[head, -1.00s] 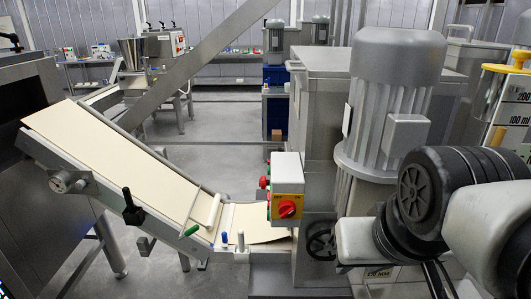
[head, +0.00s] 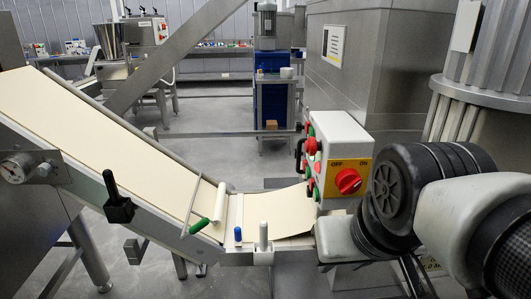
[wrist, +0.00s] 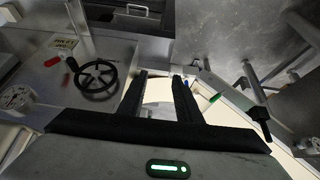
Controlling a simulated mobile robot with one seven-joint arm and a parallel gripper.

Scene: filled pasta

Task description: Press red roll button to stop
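A white and yellow control box (head: 338,150) hangs at the centre right of the head view. Its front has a large red knob (head: 348,181) between OFF and ON labels. Its left side carries several red and green buttons; a red mushroom-shaped button (head: 312,146) sticks out there. I cannot tell which one is the roll button. My gripper (wrist: 158,78) shows in the wrist view with its two black fingers apart and nothing seen between them. My arm is at the lower right of the head view, just right of and below the box, and the gripper is not distinguishable there.
A sloping conveyor with a pale dough sheet (head: 110,133) fills the left side. A white peg (head: 264,236) and a black clamp lever (head: 116,197) stand up from its frame. A black handwheel (wrist: 97,78) shows in the wrist view. Open floor lies behind the conveyor.

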